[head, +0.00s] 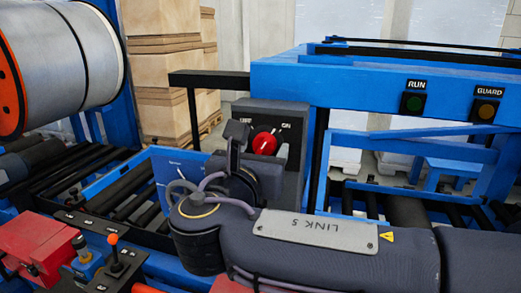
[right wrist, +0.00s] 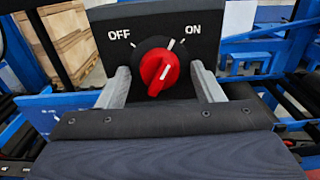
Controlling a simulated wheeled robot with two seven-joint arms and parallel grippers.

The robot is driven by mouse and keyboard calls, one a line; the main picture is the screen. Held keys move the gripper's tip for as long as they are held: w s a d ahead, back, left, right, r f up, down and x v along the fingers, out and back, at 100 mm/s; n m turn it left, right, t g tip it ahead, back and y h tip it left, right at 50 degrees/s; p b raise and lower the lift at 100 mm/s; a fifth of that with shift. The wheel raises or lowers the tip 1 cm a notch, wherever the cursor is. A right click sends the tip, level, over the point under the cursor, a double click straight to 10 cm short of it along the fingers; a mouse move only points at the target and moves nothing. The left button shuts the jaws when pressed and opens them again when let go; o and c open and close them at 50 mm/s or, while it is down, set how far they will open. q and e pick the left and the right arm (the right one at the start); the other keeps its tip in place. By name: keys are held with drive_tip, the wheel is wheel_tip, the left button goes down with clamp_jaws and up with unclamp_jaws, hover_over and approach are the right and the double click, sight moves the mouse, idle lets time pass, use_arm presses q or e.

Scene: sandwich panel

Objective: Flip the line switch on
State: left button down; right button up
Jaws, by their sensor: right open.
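The line switch is a red rotary knob (head: 264,144) on a dark box (head: 296,122) left of the blue frame. In the right wrist view the knob (right wrist: 158,70) sits below OFF at left and ON at right. Its handle and white mark lean up and right, toward the ON side. My right gripper (head: 260,152) is in front of the box. In the wrist view its two grey fingers (right wrist: 162,85) stand open on either side of the knob, with visible gaps. My left gripper is not in view.
The blue beam (head: 330,83) carries a RUN lamp (head: 413,102), dark green, and a GUARD lamp (head: 487,110), dull amber. A black bar (head: 209,79) stands left of the box. Roller conveyors, a large metal coil (head: 75,60) and a control panel with a joystick (head: 113,255) lie left.

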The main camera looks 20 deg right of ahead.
drive_tip(key=c, duration=1)
drive_tip(key=shift+o, duration=0.2)
drive_tip(key=m+b, duration=0.2)
drive_tip(key=m, duration=0.1)
drive_tip(key=shift+f, duration=0.1)
drive_tip(key=o, duration=1)
drive_tip(key=shift+c, duration=0.2)
drive_tip(key=shift+s+a, duration=0.1)
drive_tip(key=shift+a, duration=0.05)
drive_tip(key=b+v, duration=0.1)
drive_tip(key=v, duration=0.6)
drive_tip(key=shift+s+a, duration=0.15)
drive_tip(key=shift+s, duration=0.15)
